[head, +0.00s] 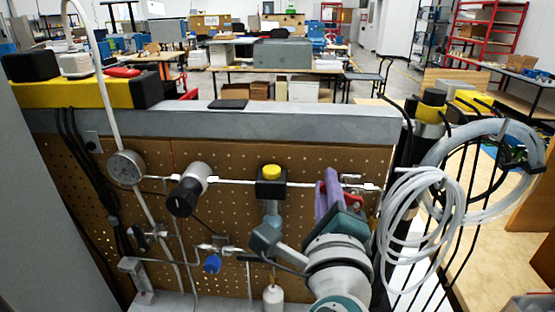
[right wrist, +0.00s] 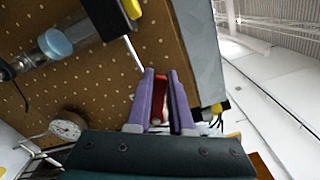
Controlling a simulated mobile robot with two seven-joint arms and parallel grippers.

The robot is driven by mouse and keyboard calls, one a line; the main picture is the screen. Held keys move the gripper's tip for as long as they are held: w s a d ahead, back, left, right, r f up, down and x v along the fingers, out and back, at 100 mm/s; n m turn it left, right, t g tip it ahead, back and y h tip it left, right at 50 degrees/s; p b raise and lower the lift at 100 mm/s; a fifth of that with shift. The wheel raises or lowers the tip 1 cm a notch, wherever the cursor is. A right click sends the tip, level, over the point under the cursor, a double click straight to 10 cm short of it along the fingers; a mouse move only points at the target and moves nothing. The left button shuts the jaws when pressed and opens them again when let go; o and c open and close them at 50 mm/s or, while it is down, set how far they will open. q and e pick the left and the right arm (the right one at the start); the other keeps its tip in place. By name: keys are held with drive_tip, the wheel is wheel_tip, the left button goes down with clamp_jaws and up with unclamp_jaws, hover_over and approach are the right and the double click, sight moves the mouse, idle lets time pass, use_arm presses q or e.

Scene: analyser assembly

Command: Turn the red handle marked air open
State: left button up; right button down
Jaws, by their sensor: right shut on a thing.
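The red handle (right wrist: 158,98) sits between the two purple fingers of my right gripper (right wrist: 163,100) in the right wrist view. In the head view my right gripper (head: 329,194) is at the right end of the horizontal pipe, and a bit of the red handle (head: 357,199) shows beside its fingers. The right gripper is shut on the handle. The fingers hide most of the handle, and no marking on it is readable. My left gripper is not in view.
The brown pegboard (head: 330,160) carries a pressure gauge (head: 126,167), a black knob (head: 183,197), a yellow button (head: 271,172) and a blue valve handle (head: 212,264). Coiled clear tubing (head: 421,222) hangs on the right, close to my right arm. A grey ledge (head: 250,123) runs above.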

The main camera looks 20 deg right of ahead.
drive_tip(key=n, duration=0.1)
drive_tip(key=f+n, duration=0.1)
drive_tip(key=n, duration=0.1)
drive_tip(key=shift+w+a+f, duration=0.1)
drive_tip(key=shift+a+f, duration=0.1)
drive_tip(key=shift+a, duration=0.05)
drive_tip(key=shift+f+n+b, duration=0.3)
drive_tip(key=shift+f+n, duration=0.15)
drive_tip(key=shift+n, duration=0.75)
drive_tip(key=c, duration=0.8)
unclamp_jaws()
drive_tip(key=p+v, duration=0.1)
drive_tip(key=v, duration=0.9)
